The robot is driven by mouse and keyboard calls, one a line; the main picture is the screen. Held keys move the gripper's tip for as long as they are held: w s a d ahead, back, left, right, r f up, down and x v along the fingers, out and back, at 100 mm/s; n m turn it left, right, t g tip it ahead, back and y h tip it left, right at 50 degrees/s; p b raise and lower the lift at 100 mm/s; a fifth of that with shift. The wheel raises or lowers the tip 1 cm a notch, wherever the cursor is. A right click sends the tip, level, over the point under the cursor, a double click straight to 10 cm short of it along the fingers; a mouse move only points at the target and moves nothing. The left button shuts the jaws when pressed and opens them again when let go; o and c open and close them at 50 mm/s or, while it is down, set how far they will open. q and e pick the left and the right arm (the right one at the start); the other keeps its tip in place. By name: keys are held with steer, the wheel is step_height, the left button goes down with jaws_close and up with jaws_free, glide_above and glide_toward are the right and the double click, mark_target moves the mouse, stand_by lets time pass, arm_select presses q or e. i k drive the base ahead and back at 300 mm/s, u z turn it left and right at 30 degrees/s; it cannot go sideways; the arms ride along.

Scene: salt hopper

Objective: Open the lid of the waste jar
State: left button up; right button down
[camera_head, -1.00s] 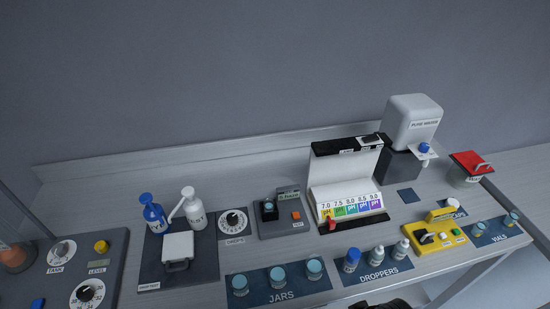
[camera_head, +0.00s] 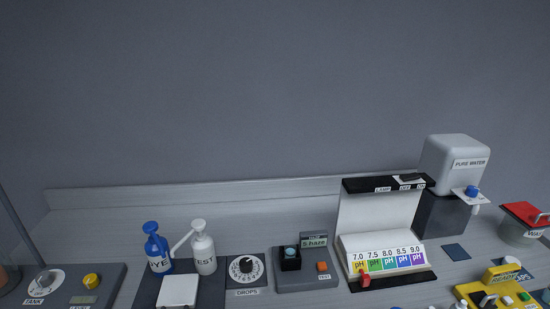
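The waste jar (camera_head: 520,228) stands at the far right of the bench, cut by the picture's right edge. It is a pale container with part of a label showing. Its red lid (camera_head: 524,212) lies on top and looks closed, with a light handle at its right side. Neither of my grippers shows in the head view now.
A pure water dispenser (camera_head: 452,170) stands left of the jar, with a dark square pad (camera_head: 456,252) in front. A yellow device (camera_head: 498,288) sits nearer the front. The pH colour stand (camera_head: 385,245), haze meter (camera_head: 302,268), and blue (camera_head: 157,250) and white (camera_head: 203,252) bottles stand farther left.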

mark_target(528, 213)
steer(key=z, duration=1.75)
steer(key=k, duration=0.5)
steer(key=z, duration=1.45)
steer(key=i, duration=1.85)
steer(key=u, duration=2.35)
